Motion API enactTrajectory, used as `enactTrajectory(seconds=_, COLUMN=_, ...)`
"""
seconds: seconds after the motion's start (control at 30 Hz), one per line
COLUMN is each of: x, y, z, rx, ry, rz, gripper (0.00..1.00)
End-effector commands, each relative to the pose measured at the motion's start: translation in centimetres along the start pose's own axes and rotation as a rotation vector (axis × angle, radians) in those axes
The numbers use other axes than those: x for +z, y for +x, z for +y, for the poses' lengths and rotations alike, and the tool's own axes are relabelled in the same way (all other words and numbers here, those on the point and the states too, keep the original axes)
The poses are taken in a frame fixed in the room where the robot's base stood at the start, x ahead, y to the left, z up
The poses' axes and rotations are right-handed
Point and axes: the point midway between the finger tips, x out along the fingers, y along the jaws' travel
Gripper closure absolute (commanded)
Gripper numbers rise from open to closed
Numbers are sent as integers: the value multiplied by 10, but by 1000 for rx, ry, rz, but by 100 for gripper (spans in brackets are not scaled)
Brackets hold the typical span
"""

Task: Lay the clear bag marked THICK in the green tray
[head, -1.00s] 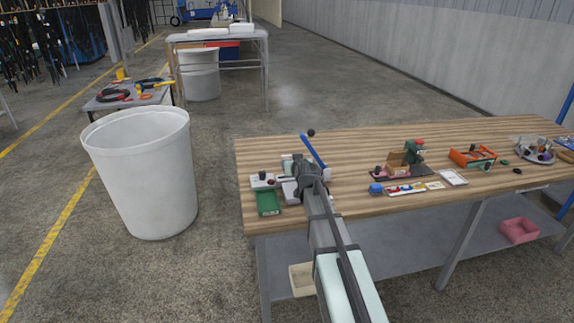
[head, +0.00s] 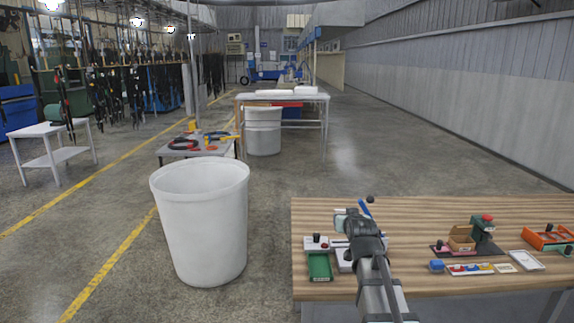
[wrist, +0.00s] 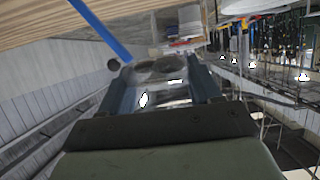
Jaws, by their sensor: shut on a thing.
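The green tray (head: 320,267) lies near the left front of the wooden bench. My gripper (head: 347,222) is above the bench, behind and to the right of the tray in the head view. In the wrist view my gripper (wrist: 162,80) has its two fingers on either side of a see-through, shiny thing, which looks like the clear bag (wrist: 165,92). It is shut on it. No marking can be read on the bag, and its far edges are hard to make out.
A blue lever with a dark knob (head: 369,199) rises close beside my gripper. A white and grey device (head: 317,243) stands directly behind the tray. A white bin (head: 203,225) stands left of the bench (head: 420,210).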

Motion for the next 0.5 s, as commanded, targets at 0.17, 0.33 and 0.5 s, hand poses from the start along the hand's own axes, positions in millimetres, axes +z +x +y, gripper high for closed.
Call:
enactTrajectory(seconds=0.17, x=-19, y=-11, z=-12, rx=-15, ry=-6, rz=0, gripper=71)
enactTrajectory(seconds=0.33, x=-22, y=-14, z=-25, rx=-31, ry=-13, rz=-1, gripper=71)
enactTrajectory(seconds=0.5, x=-3, y=-4, z=-39, rx=-47, ry=-20, rz=-3, gripper=71)
